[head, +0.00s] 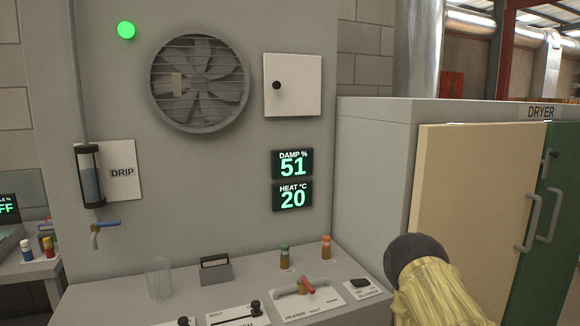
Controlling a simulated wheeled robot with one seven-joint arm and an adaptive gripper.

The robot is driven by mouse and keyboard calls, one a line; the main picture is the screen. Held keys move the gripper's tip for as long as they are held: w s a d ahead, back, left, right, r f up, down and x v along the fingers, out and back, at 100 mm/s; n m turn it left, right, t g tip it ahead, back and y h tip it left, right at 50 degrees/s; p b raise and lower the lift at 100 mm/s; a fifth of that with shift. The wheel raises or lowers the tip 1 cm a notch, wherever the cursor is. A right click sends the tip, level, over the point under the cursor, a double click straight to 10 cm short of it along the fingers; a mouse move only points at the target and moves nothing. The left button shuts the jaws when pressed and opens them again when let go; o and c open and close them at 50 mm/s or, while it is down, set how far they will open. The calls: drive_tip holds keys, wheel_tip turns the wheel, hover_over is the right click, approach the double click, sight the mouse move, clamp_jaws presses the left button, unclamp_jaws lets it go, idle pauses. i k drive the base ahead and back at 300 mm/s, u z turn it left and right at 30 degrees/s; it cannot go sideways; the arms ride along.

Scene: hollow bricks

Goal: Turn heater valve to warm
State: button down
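The heat display (292,196) on the wall reads 20 °C. A part of my arm, yellow-sleeved with a dark rounded end, shows at the lower right, right of the valve. My gripper's fingers are not in view.
A damp display (292,164) reads 51. Two small bottles (285,257) (326,247) stand behind the valve. Sliders (240,314), a clear cup (159,278) and a dark-framed block (215,268) lie left. A dryer cabinet (375,150) stands right, its cream door (470,190) beside my arm.

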sight(302, 278)
drive_tip(key=u, duration=1.1)
drive_tip(key=i, duration=0.4)
drive_tip(key=z, duration=1.45)
